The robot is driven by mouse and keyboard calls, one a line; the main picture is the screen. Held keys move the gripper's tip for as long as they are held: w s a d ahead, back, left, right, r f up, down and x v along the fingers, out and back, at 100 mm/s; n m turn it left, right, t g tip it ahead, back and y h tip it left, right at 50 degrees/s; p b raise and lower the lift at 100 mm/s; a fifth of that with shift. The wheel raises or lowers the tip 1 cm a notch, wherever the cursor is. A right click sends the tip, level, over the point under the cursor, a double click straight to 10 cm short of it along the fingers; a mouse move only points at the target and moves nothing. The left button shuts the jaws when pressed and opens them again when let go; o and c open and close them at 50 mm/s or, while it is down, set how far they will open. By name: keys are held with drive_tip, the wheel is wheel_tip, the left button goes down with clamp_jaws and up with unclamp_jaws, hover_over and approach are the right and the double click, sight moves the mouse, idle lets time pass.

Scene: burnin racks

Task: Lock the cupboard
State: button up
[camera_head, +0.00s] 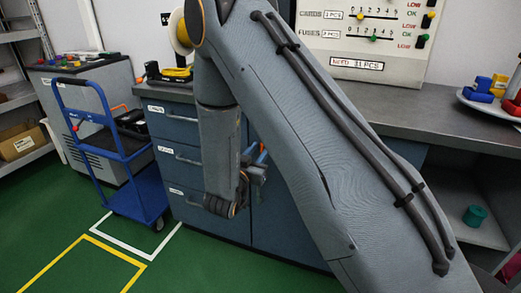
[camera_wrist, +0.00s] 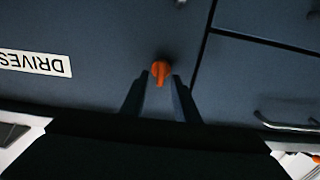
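The cupboard door (camera_wrist: 90,30) is dark blue-grey, with a white DRIVES label (camera_wrist: 35,62) that reads upside down in the wrist view. It looks shut, with a thin seam beside it. An orange turn knob (camera_wrist: 161,70) sits on the door near that seam, its pointer running nearly up and down in the picture. My gripper (camera_wrist: 160,86) is open, its two dark fingers on either side of the knob's lower end with gaps visible. Whether they touch it I cannot tell. In the head view my arm hides much of the cupboard front (camera_head: 285,225).
Labelled drawers (camera_head: 178,127) stand left of the cupboard, and a drawer handle (camera_wrist: 285,125) shows in the wrist view. A blue trolley (camera_head: 135,190) stands further left on the green floor. The worktop (camera_head: 430,125) carries a display board (camera_head: 360,75) and a plate (camera_head: 485,105) of coloured parts.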

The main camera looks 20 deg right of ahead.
drive_tip(key=shift+w+d, duration=0.35)
drive_tip(key=shift+w, duration=0.1)
clamp_jaws()
